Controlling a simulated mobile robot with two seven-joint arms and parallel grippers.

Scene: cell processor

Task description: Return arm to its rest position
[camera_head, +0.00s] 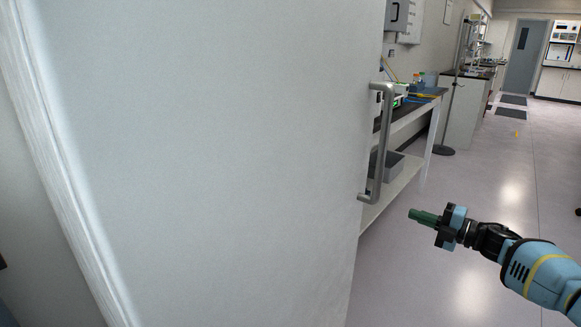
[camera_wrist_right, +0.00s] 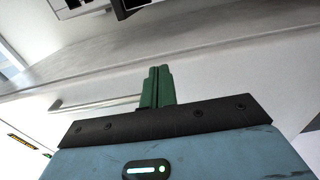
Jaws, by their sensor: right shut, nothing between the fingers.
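My right gripper (camera_head: 412,213) is at the right of the head view, with its green fingers pointing left. In the right wrist view its green fingers (camera_wrist_right: 157,84) are pressed together with nothing between them. A large white door or panel (camera_head: 230,150) fills the left and middle of the head view. A grey bar handle (camera_head: 377,150) runs upright near its right edge. My right fingertips are apart from the handle, below and to its right. A bar handle (camera_wrist_right: 95,103) also shows behind the fingers in the right wrist view. My left gripper is not in view.
A lab bench (camera_head: 410,110) with a lower shelf (camera_head: 395,192) and several small items stands behind the panel's right edge. A pole stand (camera_head: 445,150) is beyond it. The pale floor (camera_head: 500,190) at the right is mostly clear.

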